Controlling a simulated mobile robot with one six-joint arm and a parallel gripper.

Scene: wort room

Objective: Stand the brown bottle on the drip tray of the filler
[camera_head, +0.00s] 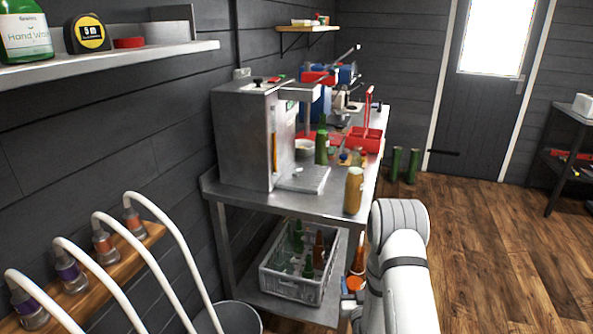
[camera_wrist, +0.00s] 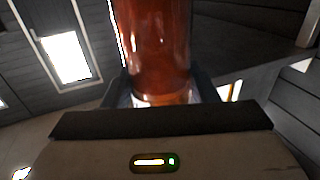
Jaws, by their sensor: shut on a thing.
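In the wrist view my gripper (camera_wrist: 162,88) is shut on the brown bottle (camera_wrist: 158,45), a glossy red-brown cylinder between the two fingers. Its top runs out of the picture. The filler (camera_head: 243,138) is a grey metal box on the steel table. Its drip tray (camera_head: 306,181) is a flat plate at its foot, with no bottle seen standing on it.
A tan bottle-like container (camera_head: 353,191) stands near the table's front corner, right of the drip tray. A green bottle (camera_head: 321,147) and a red caddy (camera_head: 366,139) are behind. A grey crate (camera_head: 287,279) of bottles sits on the lower shelf. White hoses (camera_head: 180,250) arch at left.

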